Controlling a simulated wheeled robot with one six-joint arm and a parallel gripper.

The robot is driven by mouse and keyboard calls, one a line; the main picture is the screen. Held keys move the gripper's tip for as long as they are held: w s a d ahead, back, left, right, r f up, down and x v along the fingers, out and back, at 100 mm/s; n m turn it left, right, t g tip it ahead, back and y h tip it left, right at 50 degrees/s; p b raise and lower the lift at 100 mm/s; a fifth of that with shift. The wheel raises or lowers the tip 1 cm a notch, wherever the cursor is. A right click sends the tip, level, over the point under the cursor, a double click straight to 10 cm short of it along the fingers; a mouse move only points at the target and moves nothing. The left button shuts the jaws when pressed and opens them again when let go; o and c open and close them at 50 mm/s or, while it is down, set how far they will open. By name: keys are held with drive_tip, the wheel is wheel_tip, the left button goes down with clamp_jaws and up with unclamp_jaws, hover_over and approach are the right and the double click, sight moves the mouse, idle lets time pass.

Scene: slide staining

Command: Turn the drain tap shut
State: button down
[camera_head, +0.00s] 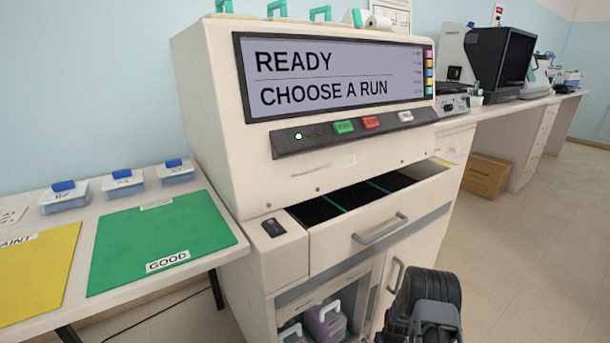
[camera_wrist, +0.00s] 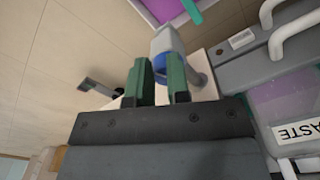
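In the wrist view my gripper (camera_wrist: 157,78) shows two green fingers with a clear gap between them, so it is open. Beyond and partly between the fingertips is a pale grey-blue rounded piece with a blue band (camera_wrist: 166,44). It looks like the drain tap, but its lever position is not clear. I cannot tell whether the fingers touch it. In the head view the tap is not visible, and neither are my fingertips; my dark arm shows at the bottom right.
A container labelled WASTE (camera_wrist: 297,132) with pale handles lies right of the gripper. A grey handle (camera_wrist: 100,88) is at left. The staining machine (camera_head: 205,100) has its drawer (camera_head: 390,225) open above the lower bay.

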drive_tip(key=shift+s+d+f+b, duration=0.35)
drive_tip(key=shift+d+f+b, duration=0.1)
drive_tip(key=shift+f, duration=0.2)
drive_tip(key=shift+s, duration=0.2)
wheel_tip(320, 180, up, 6)
drive_tip(key=p, duration=0.4)
drive_tip(key=shift+p, duration=0.35)
drive_tip(key=shift+d+r, duration=0.1)
drive_tip(key=shift+r, duration=0.05)
